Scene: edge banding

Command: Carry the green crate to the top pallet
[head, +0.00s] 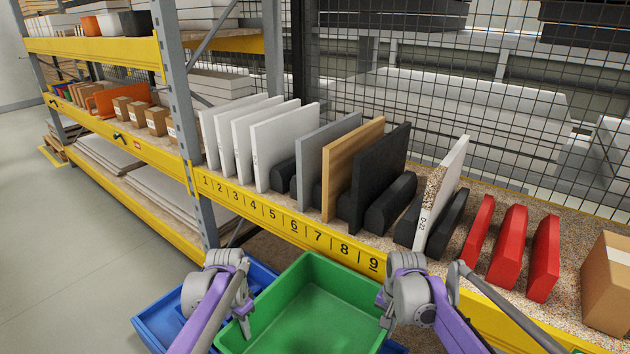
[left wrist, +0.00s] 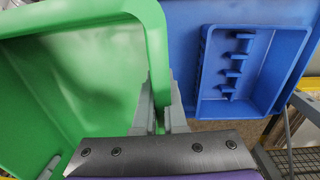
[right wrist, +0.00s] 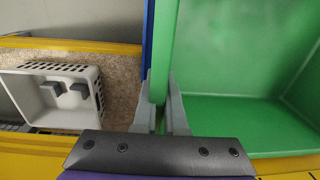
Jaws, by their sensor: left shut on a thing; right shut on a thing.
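The green crate (head: 315,305) is at the bottom middle of the head view, in front of the yellow shelf beam. It looks empty. My left gripper (head: 243,322) is shut on the crate's left wall; the left wrist view shows its fingers (left wrist: 160,108) on either side of the green rim (left wrist: 155,50). My right gripper (head: 388,315) is shut on the crate's right wall; the right wrist view shows its fingers (right wrist: 163,108) around the green wall (right wrist: 162,45).
A blue crate (head: 155,325) lies below and left of the green one; a blue divided tray (left wrist: 250,70) shows in it. The shelf holds upright boards (head: 290,140), red blocks (head: 510,245) and a cardboard box (head: 608,280). A grey-white crate (right wrist: 52,95) shows below right. Open floor (head: 70,220) lies left.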

